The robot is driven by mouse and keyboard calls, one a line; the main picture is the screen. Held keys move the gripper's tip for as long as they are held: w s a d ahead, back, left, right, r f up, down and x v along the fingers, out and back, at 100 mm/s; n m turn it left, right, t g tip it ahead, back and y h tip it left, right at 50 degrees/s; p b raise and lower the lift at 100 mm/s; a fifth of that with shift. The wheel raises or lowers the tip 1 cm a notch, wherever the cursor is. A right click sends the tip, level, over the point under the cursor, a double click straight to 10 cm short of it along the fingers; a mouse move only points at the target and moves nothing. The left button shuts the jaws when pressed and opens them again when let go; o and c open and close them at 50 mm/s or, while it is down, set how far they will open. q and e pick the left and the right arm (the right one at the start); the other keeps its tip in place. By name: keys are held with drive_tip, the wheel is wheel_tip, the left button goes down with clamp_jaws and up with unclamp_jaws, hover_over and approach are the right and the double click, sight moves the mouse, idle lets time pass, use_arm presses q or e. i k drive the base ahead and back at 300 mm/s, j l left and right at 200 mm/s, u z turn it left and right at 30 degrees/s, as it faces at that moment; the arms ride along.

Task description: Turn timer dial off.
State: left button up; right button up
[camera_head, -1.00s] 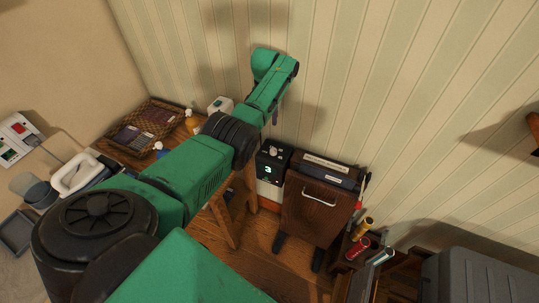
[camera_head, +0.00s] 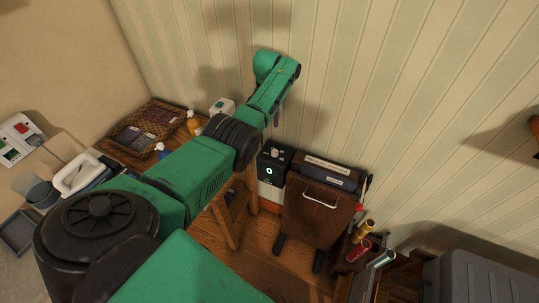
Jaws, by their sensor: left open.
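The timer is a black box (camera_head: 272,180) against the striped wall, at the centre, with a pale dial (camera_head: 273,153) on its top part. Its lit display (camera_head: 269,171) appears to read 0. My left arm reaches in from the left, with its wrist above the timer. My left gripper (camera_head: 276,117) is mostly hidden behind the green wrist; only a small dark part shows, above the dial and apart from it. It is open. My right gripper is out of view.
A wooden table with a woven tray (camera_head: 147,127) and bottles is on the left, partly behind my arm. A grey case (camera_head: 480,280) and several rolls are at the lower right.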

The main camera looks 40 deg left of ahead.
sight(274, 153)
drive_tip(key=u, duration=1)
